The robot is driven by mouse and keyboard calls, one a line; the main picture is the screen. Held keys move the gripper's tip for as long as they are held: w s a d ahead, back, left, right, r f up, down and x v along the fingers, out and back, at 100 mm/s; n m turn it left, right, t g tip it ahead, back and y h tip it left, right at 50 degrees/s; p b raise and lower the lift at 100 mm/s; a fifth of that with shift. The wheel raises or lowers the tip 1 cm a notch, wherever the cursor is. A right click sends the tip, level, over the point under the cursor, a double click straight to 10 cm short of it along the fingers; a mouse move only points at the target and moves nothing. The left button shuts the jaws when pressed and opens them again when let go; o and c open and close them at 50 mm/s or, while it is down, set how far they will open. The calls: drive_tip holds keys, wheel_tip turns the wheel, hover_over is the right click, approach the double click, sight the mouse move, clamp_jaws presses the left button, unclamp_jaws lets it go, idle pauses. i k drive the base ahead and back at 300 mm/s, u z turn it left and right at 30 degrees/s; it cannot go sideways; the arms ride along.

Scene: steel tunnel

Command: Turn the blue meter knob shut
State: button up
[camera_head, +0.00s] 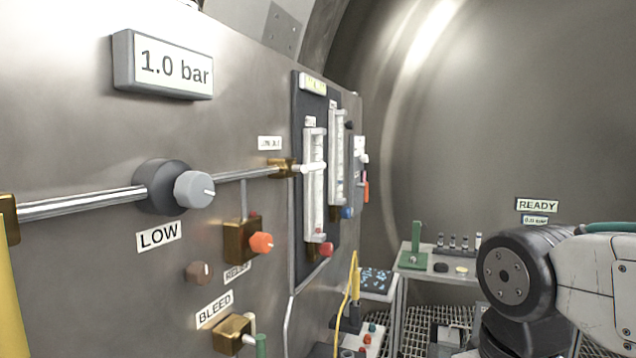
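The blue meter knob (347,212) is small and sits at the foot of the farther, right-hand flow meter (337,155) on the dark wall plate. I cannot tell from here how far it is turned. A red knob (326,249) sits at the foot of the nearer flow meter (314,185), lower and to the left of the blue one. My arm shows at the lower right, well apart from the panel and the knobs. My gripper is outside the picture.
A grey knob (193,190) marked LOW, an orange knob (261,242) and a green-handled bleed valve (261,345) stick out from the wall on the left. A yellow cable (354,280) hangs below the meters. A grey table (412,268) with small items stands behind.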

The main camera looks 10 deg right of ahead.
sight(346, 213)
drive_tip(key=u, duration=0.05)
drive_tip(key=k, duration=0.5)
drive_tip(key=z, duration=0.65)
drive_tip(key=i, duration=1)
drive_tip(key=u, duration=0.6)
